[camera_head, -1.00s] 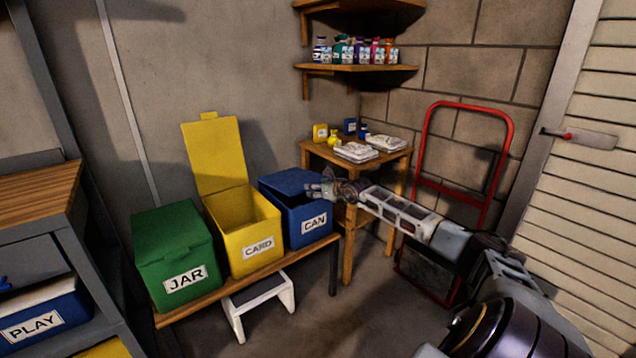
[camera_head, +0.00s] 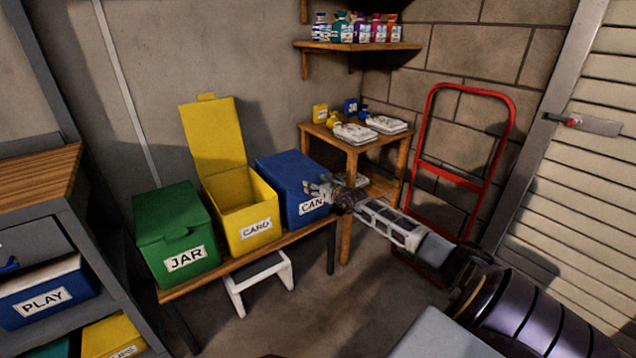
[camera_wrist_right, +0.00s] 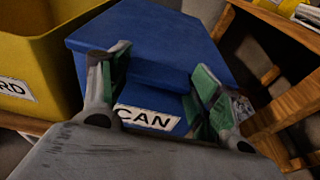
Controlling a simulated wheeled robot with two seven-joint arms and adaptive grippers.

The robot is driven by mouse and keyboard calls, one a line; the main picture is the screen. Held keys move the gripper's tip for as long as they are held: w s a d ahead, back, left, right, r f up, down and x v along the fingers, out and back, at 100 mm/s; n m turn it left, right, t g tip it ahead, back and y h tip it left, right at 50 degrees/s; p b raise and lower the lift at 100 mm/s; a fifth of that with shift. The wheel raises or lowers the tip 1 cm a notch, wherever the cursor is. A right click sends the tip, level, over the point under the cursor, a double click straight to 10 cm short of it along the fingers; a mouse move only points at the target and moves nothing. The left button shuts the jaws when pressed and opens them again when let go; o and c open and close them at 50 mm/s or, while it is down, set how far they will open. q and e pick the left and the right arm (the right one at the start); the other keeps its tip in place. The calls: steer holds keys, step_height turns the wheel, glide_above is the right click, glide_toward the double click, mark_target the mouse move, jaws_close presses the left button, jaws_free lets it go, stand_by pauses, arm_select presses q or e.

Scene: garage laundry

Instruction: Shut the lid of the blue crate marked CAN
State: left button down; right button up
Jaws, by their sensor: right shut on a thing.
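The blue crate marked CAN (camera_head: 294,219) stands at the right end of a low wooden bench. Its blue lid (camera_head: 285,172) lies down over the top, and no opening shows. In the right wrist view the lid (camera_wrist_right: 150,35) fills the upper middle, above the CAN label (camera_wrist_right: 148,118). My right gripper (camera_head: 318,188) is at the crate's front right, by the lid's front edge. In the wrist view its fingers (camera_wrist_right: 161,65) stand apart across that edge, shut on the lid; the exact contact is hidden. My left gripper is not in view.
The yellow CARD crate (camera_head: 254,228), lid upright, stands close to the left of CAN. The green JAR crate (camera_head: 180,252) is shut. A wooden side table (camera_head: 345,146) stands close right, with a red hand truck (camera_head: 430,130) beyond. A white step stool (camera_head: 262,283) stands below.

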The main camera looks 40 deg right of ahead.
steer(key=shift+s+a+f, duration=0.1)
steer(key=shift+s+f, duration=0.05)
steer(key=shift+f, duration=0.5)
steer(key=shift+s+a+f, duration=0.1)
steer(key=shift+f, duration=0.5)
steer(key=o, duration=1.4)
steer(key=shift+w+d+f, duration=0.2)
steer(key=shift+w, duration=0.05)
steer(key=shift+o, duration=0.2)
steer(key=shift+r, duration=0.45)
steer(key=shift+s, duration=0.1)
steer(key=v, duration=1.2)
steer(key=shift+a+r, duration=0.15)
steer(key=shift+r, duration=0.05)
